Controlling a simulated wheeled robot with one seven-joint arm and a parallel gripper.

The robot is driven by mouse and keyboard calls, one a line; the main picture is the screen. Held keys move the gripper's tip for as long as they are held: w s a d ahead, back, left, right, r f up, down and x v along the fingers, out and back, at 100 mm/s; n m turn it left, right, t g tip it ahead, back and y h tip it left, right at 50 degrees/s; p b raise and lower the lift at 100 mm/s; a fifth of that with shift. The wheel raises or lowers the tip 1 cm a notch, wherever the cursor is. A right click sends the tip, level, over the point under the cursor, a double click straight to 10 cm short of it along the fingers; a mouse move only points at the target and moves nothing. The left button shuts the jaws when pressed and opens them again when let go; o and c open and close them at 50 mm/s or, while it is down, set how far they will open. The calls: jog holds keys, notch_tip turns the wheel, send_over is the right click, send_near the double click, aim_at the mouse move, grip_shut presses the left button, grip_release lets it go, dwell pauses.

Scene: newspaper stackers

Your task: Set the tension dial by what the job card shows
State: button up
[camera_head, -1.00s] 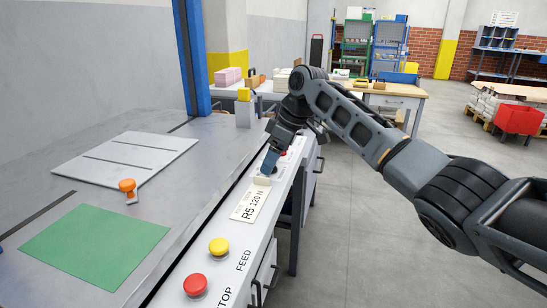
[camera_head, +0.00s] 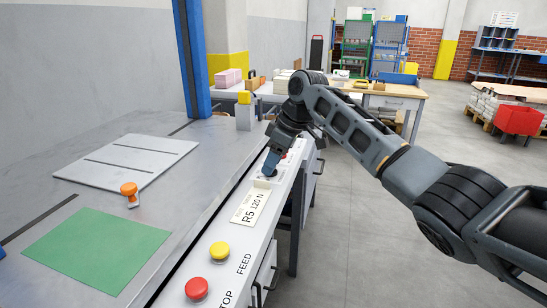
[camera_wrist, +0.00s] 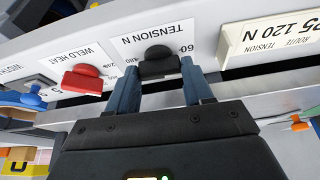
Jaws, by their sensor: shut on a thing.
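The job card (camera_head: 257,201) is a cream plate on the sloped console, reading "R5 120 N"; its raised end also shows in the wrist view (camera_wrist: 272,40), upside down, with the words "ROUTE" and "TENSION". The tension dial (camera_wrist: 158,60) is a dark knob on a white "TENSION N" label (camera_wrist: 158,36). My gripper (camera_wrist: 160,70) is shut on the dial, one blue finger on each side. A "60" shows beside the right finger; other scale numbers are partly hidden and the dial's pointer cannot be read. In the head view my gripper (camera_head: 270,166) hides the dial.
A red "WELD HEAT" knob (camera_wrist: 83,78) sits close beside the dial. Nearer on the console are a yellow FEED button (camera_head: 219,250) and a red stop button (camera_head: 196,289). The steel table (camera_head: 60,185) carries a grey plate, an orange knob and a green mat.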

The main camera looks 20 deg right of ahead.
jog(key=m+p, duration=0.1)
jog(key=p, duration=0.1)
jog(key=m+p, duration=0.1)
jog(key=p, duration=0.1)
jog(key=m+h+p, duration=0.1)
jog(key=p, duration=0.1)
jog(key=shift+s+a+r+m+t, duration=0.15)
jog(key=shift+r+m+t, duration=0.15)
jog(key=shift+t, duration=0.1)
jog(key=m+h+p, duration=0.1)
jog(key=m+p, duration=0.1)
jog(key=p, duration=0.1)
jog(key=m+p, duration=0.2)
jog(key=shift+a+f+m+t+h+p, duration=0.1)
jog(key=shift+m+t+h+p, duration=0.2)
jog(key=shift+t+h+p, duration=0.1)
jog(key=m+h+p, duration=0.1)
jog(key=m, duration=0.1)
jog(key=m+p, duration=0.1)
jog(key=m, duration=0.1)
jog(key=shift+a+f+m+h, duration=0.15)
jog(key=shift+m+h, duration=0.15)
jog(key=shift+h, duration=0.1)
jog(key=shift+f+m+g+h, duration=0.15)
jog(key=shift+m+h, duration=0.25)
jog(key=shift+m, duration=0.7)
jog(key=shift+r+m+g+h, duration=0.1)
jog(key=shift+m+g+h, duration=0.25)
jog(key=shift+m, duration=0.75)
